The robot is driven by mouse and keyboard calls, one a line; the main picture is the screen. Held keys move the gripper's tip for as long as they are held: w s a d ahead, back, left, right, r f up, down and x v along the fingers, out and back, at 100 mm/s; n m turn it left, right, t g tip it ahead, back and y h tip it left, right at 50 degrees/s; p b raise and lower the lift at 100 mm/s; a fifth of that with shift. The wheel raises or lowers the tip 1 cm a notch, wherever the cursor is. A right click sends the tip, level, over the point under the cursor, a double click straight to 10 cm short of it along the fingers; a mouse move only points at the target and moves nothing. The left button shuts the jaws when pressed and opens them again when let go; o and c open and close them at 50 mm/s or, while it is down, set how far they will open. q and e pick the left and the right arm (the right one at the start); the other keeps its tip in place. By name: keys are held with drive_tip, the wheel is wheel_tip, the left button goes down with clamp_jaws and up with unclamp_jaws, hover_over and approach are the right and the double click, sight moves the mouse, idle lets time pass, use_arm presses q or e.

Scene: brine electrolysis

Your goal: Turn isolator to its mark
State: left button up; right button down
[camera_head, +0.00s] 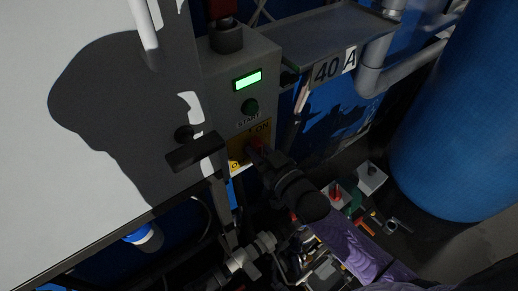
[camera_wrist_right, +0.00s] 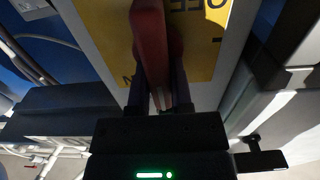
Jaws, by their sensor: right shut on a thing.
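The isolator is a red handle (camera_head: 257,142) on a yellow plate (camera_head: 236,151) at the lower front of a grey control box (camera_head: 262,62). "ON" shows on the plate above the handle. My right gripper (camera_head: 254,153) reaches up to it from the lower right and hides much of it. In the right wrist view, the red handle (camera_wrist_right: 149,40) runs down between the two dark fingers (camera_wrist_right: 159,92), which are shut on it. The yellow plate (camera_wrist_right: 105,35) lies behind, its lettering partly covered, so I cannot tell which mark the handle points at. My left gripper is not in view.
A white panel (camera_head: 60,190) fills the left, and a blue tank (camera_head: 450,120) stands at right. Tools lie below right.

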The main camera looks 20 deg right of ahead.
drive_tip(key=n, duration=0.2)
drive_tip(key=n+p, duration=0.1)
drive_tip(key=shift+a+n, duration=0.2)
drive_tip(key=shift+n, duration=0.2)
drive_tip(key=n, duration=0.4)
drive_tip(key=shift+s+a+f+p, duration=0.15)
drive_tip(key=shift+a+f+p, duration=0.05)
drive_tip(key=shift+p, duration=0.1)
drive_tip(key=n, duration=0.3)
drive_tip(key=n+b, duration=0.1)
drive_tip(key=n, duration=0.2)
drive_tip(key=f+n, duration=0.1)
drive_tip(key=n, duration=0.2)
drive_tip(key=shift+s+a+n, duration=0.1)
drive_tip(key=shift+a+n, duration=0.15)
drive_tip(key=shift+n, duration=0.15)
drive_tip(key=shift+b, duration=0.3)
drive_tip(key=c, duration=0.5)
unclamp_jaws()
